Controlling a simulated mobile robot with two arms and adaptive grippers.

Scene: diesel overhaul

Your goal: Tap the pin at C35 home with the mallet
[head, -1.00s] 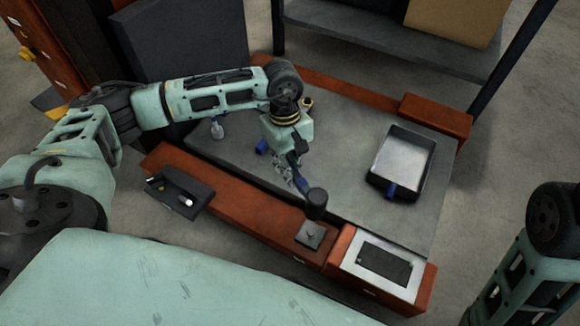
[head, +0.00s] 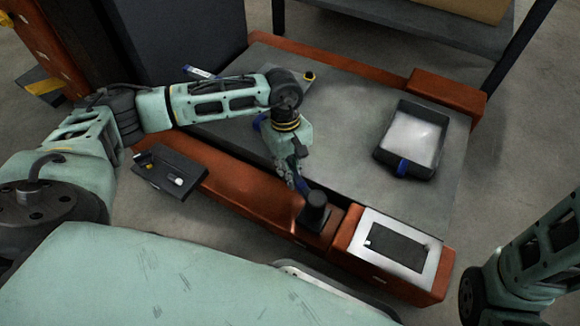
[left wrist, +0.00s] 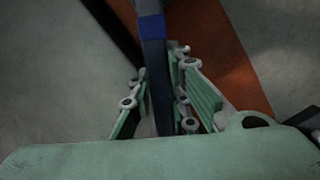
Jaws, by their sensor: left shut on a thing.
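My left gripper (head: 294,172) is shut on the handle of the mallet, above the front edge of the bench. The mallet's dark cylindrical head (head: 315,208) is over the small square block (head: 314,241) on the orange front rail. The head hides most of the block, and the pin there cannot be seen. I cannot tell whether the head touches it. In the left wrist view the dark mallet handle (left wrist: 158,75) with a blue band runs between the green finger pads. My right gripper is out of view; only part of that arm shows at the right edge.
A dark tray with a bright inside (head: 379,152) stands on the grey bench top (head: 345,125). A white-framed dark panel (head: 428,262) is at the front right corner. A small black open box (head: 150,178) is on the left front. The bench middle is mostly clear.

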